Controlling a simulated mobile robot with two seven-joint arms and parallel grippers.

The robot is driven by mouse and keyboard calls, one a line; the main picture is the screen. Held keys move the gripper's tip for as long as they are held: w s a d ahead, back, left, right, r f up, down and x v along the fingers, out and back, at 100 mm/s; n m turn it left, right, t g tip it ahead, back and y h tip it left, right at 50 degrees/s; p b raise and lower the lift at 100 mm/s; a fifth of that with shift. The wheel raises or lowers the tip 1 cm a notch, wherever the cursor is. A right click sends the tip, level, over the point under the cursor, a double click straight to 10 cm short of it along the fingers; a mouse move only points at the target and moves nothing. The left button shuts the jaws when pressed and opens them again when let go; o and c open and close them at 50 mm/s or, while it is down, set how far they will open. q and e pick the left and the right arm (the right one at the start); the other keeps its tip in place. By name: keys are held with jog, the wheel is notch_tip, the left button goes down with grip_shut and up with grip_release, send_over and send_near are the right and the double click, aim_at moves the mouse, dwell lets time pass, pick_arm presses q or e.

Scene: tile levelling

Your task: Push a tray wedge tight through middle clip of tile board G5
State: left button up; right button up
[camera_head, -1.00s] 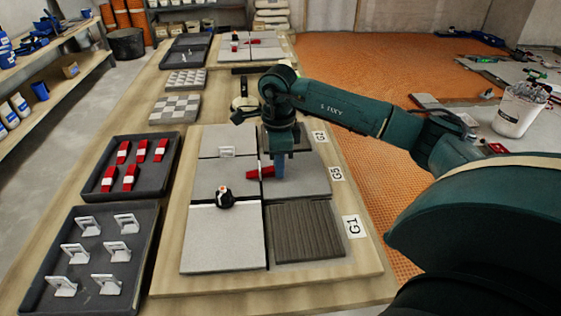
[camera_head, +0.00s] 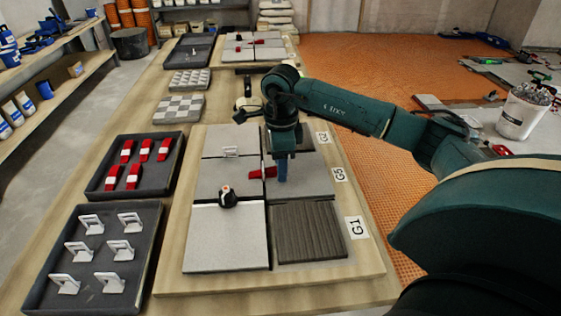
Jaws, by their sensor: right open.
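A red wedge (camera_head: 262,172) lies across the middle joint, pointing left and right. A middle clip cannot be made out clearly at the wedge. My right gripper (camera_head: 282,172) points down just right of the wedge, over the right middle tile (camera_head: 306,184). It is open, but the gap between its fingers does not show from here, and I cannot tell whether it touches the wedge. My left gripper is out of view.
A tray (camera_head: 176,137) of red wedges and a tray (camera_head: 42,291) of white clips stand left of the board. A white clip (camera_head: 230,152) stands at the back joint. A black knob (camera_head: 228,197) sits at the near joint. A dark ribbed tile (camera_head: 308,232) lies near right.

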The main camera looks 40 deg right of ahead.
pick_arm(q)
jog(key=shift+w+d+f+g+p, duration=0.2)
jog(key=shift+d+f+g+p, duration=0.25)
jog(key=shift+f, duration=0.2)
pick_arm(e)
notch_tip(320, 180, up, 13)
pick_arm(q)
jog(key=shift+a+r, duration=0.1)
pick_arm(e)
jog(key=shift+r, duration=0.2)
